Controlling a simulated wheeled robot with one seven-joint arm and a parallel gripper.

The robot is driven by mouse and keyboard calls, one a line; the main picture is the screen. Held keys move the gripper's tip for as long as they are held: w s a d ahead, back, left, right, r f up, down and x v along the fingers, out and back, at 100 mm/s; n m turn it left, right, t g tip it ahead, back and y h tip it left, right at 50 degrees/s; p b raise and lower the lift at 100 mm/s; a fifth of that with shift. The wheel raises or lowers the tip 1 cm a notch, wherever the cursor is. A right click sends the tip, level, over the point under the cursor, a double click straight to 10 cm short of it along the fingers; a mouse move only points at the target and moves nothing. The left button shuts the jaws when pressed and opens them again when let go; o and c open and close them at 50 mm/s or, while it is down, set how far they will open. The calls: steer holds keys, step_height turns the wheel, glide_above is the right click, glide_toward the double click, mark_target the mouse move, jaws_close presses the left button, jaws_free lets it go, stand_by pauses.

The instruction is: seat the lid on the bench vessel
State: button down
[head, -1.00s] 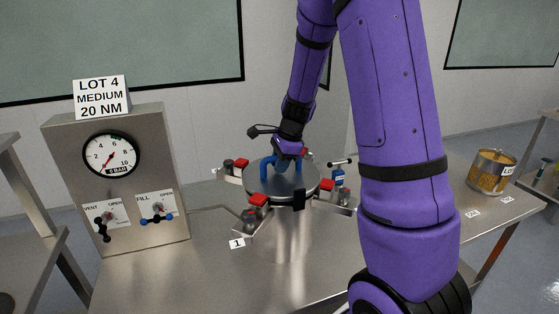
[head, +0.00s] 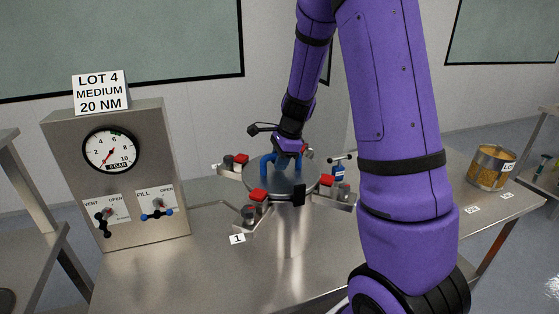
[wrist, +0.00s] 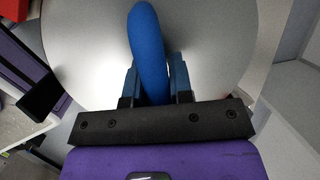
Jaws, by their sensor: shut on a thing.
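The lid (head: 262,180) is a round grey disc with a dark rim and a blue arched handle (head: 267,165). It lies level over the mouth of the steel bench vessel (head: 290,232). I cannot tell whether a gap is left between lid and vessel. My gripper (head: 287,160) points down and is shut on the handle. In the wrist view the blue handle (wrist: 147,45) stands between the two fingers, with the pale lid top (wrist: 95,60) behind it. The far side of the vessel rim is hidden.
Clamp arms with red blocks (head: 258,195) and dark knobs (head: 249,212) spread around the vessel. A gauge panel (head: 150,225) stands at left on the steel bench. A can (head: 490,168) stands at far right.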

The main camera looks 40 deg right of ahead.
steer(key=c, duration=0.9)
jaws_free()
steer(key=v, duration=1.1)
steer(key=shift+f, duration=0.1)
steer(key=shift+s, duration=0.1)
steer(key=s+a+r+n+t, duration=0.1)
steer(key=s+a+r+n, duration=0.2)
steer(key=s+a+n, duration=0.2)
steer(key=s+a+r+n+t+h, duration=0.1)
steer(key=s+a+r+n, duration=0.3)
steer(key=s+n, duration=0.5)
steer(key=s+a+r+n+t+h, duration=0.1)
steer(key=s+a+r+n, duration=0.3)
steer(key=s+n, duration=0.3)
steer(key=shift+s+a+r, duration=0.1)
steer(key=shift+s+a, duration=0.2)
steer(key=shift+s, duration=0.3)
steer(key=shift+s+a+f, duration=0.1)
steer(key=shift+s+a, duration=0.2)
steer(key=shift+s, duration=0.35)
steer(key=shift+s+a+r, duration=0.1)
steer(key=shift+s+a, duration=0.2)
steer(key=shift+s, duration=0.3)
